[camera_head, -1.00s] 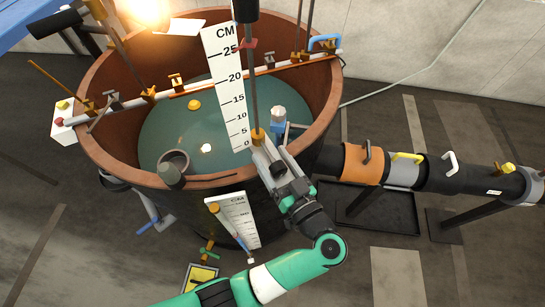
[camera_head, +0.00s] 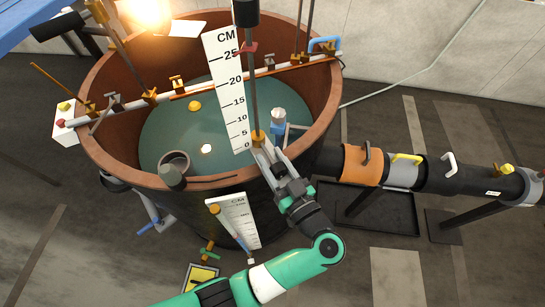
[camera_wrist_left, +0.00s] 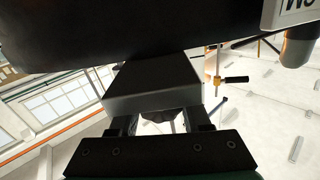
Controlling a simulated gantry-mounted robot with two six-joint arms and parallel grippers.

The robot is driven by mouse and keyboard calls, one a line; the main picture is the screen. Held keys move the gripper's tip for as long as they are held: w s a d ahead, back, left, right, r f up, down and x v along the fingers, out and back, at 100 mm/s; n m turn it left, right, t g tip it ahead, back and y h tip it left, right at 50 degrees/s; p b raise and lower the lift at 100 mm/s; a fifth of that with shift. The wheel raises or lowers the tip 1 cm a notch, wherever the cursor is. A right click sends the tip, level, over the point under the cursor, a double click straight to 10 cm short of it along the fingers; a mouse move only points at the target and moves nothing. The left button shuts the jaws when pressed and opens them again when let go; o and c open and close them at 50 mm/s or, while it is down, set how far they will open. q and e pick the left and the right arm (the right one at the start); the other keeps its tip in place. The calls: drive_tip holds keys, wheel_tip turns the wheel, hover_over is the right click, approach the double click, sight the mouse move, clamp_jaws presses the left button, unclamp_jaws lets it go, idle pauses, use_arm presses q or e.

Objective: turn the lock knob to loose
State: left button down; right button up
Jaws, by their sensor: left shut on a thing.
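My left gripper (camera_head: 266,151) reaches up from below at the near rim of the round tub (camera_head: 110,165). Its jaws are at the foot of a tall grey rod, just below a brass fitting (camera_head: 257,139). In the left wrist view the fingers (camera_wrist_left: 158,122) close around a dark rounded piece, apparently the lock knob (camera_wrist_left: 160,115), under a dark block (camera_wrist_left: 152,85). The fingers and block hide most of it, so its turn angle cannot be read. A white centimetre scale (camera_head: 225,85) stands left of the rod. My right gripper is not in view.
A white rail (camera_head: 215,84) with brass clamps crosses the tub. A second scale (camera_head: 238,220) is on the tub's outside, left of my arm. A pipe with an orange band (camera_head: 362,165) runs right from the tub. The floor at lower right is mostly clear.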

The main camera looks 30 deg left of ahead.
use_arm(q)
drive_tip(key=n, duration=0.2)
drive_tip(key=shift+n, duration=0.4)
drive_tip(key=shift+c, duration=1.9)
unclamp_jaws()
drive_tip(key=v, duration=1.1)
drive_tip(key=shift+d, duration=0.3)
drive_tip(key=shift+s, duration=0.15)
